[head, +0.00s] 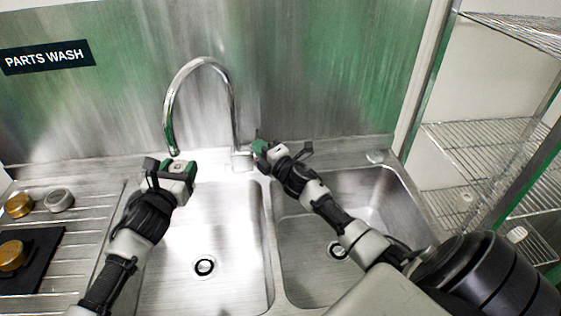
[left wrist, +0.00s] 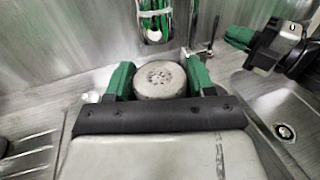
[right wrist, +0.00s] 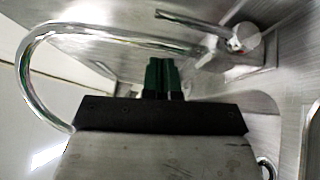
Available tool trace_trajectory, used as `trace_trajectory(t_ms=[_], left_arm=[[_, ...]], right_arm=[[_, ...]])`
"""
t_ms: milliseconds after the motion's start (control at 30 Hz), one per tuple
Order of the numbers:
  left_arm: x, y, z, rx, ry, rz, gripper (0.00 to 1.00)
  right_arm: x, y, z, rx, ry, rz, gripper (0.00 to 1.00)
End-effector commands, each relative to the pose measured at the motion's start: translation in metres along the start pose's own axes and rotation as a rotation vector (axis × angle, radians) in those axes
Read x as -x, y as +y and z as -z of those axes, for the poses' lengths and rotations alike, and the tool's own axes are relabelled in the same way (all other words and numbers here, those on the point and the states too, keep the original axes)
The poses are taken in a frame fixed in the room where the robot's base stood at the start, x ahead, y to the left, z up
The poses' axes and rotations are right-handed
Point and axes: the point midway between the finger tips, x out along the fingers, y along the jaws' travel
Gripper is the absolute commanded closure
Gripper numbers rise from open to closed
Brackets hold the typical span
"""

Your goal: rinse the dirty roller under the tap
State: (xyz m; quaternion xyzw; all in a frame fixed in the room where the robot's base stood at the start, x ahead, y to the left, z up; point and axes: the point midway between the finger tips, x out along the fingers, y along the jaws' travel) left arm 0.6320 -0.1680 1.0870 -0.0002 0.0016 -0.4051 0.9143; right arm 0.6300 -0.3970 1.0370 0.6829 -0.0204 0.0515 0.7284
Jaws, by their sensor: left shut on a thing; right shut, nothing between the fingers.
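My left gripper (head: 178,168) is shut on a round, pale grey roller with a speckled face (left wrist: 160,80). It holds the roller just below the open end of the tap's curved spout (head: 171,140), over the left sink basin. The spout also shows above the roller in the left wrist view (left wrist: 153,20). I see no clear stream of water. My right gripper (head: 259,148) is shut and empty beside the tap's base. In the right wrist view its green fingertips (right wrist: 161,76) are together below the tap lever (right wrist: 190,19); I cannot tell whether they touch it.
The right basin (head: 320,270) lies below my right arm. Wire shelves (head: 475,145) stand at the right.

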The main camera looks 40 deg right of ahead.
Motion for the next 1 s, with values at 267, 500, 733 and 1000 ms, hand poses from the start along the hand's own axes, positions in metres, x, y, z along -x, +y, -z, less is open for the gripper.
trace_trajectory(t_ms=[267,500,733,1000], left_arm=[[0.000,0.000,-0.001,0.000,-0.001,0.000,0.73],[0.000,0.000,-0.001,0.000,-0.001,0.000,0.73],[0.000,0.000,-0.001,0.000,-0.001,0.000,0.73],[0.000,0.000,-0.001,0.000,-0.001,0.000,0.73]], right_arm=[[0.058,0.004,-0.002,0.003,-0.001,0.006,1.00],[0.086,0.008,-0.002,0.002,-0.001,0.005,1.00],[0.092,0.009,-0.002,0.002,-0.001,0.004,1.00],[0.092,0.009,-0.002,0.002,-0.001,0.004,1.00]])
